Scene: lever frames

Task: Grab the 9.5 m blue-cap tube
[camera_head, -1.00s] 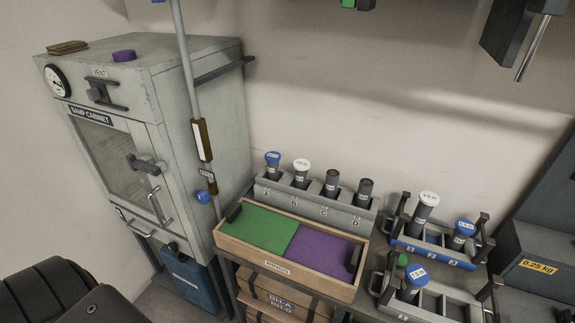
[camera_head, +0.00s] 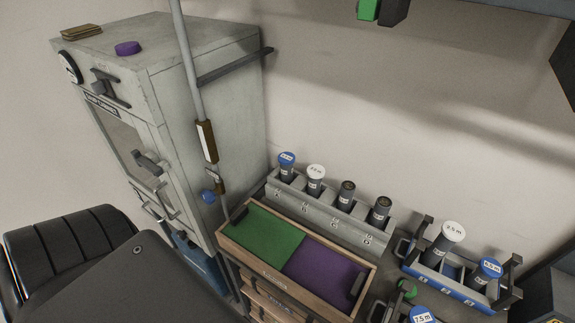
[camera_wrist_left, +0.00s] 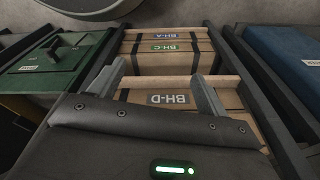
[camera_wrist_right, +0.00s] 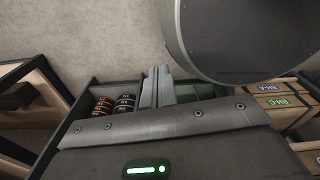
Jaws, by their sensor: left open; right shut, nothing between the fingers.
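Three blue-cap tubes show in the head view. One blue-cap tube (camera_head: 287,160) stands at the left end of the grey four-slot rack (camera_head: 322,217); its cap label is too small to read surely. Another blue-cap tube (camera_head: 488,270) stands at the right of the blue rack (camera_head: 447,287), its label also unclear. The third blue-cap tube (camera_head: 422,315), apparently marked 7.5 m, is cut off by the bottom edge. My left gripper (camera_wrist_left: 160,90) is open and empty, before boxed drawers. My right gripper (camera_wrist_right: 157,85) is shut and empty. Neither gripper shows in the head view.
A white-cap tube (camera_head: 316,173) and two dark-topped tubes share the grey rack. Another white-cap tube (camera_head: 450,235) stands in the blue rack. A wooden tray with green (camera_head: 258,232) and purple (camera_head: 322,275) halves lies in front. A grey cabinet (camera_head: 190,110) stands left, with a pole beside it.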

